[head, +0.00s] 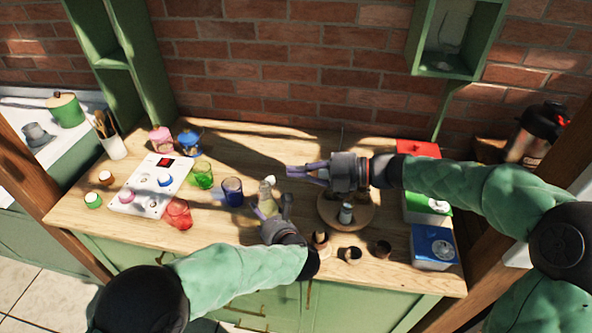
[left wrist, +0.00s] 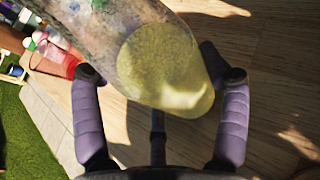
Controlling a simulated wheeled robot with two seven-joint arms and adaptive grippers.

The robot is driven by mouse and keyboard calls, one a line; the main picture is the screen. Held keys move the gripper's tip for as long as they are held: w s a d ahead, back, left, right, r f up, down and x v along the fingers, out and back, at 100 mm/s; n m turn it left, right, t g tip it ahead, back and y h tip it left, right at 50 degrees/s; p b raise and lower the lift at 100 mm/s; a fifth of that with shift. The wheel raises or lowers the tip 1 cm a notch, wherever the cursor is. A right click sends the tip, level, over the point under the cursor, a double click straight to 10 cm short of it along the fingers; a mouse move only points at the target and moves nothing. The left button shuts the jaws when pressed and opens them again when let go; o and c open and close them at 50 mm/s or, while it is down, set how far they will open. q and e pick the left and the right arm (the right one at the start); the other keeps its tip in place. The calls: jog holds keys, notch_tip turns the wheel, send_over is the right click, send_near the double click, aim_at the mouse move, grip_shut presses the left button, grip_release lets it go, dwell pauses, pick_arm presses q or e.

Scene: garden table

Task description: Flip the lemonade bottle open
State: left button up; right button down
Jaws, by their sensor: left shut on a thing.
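The lemonade bottle (head: 267,194), clear with pale yellow liquid, stands near the middle of the table in the head view, its whitish top up. My left gripper (head: 272,206) is shut on its lower part from the front. In the left wrist view, the bottle (left wrist: 165,65) fills the space between the purple fingers of my left gripper (left wrist: 158,88), with the yellow liquid at its near end. My right gripper (head: 298,173) is just right of the bottle's top, its fingers pointing left and apart from the bottle. Its finger gap is unclear. The closure is too small to make out.
A blue glass (head: 232,192), a green glass (head: 203,175) and a red glass (head: 178,214) stand left of the bottle. A round wooden board (head: 333,219) with a small bottle lies to the right. Coloured boxes (head: 433,247) line the right edge.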

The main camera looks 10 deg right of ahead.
pick_arm(q)
jog(key=shift+f, duration=0.15)
jog(key=o, duration=1.7)
jog(key=v, duration=1.2)
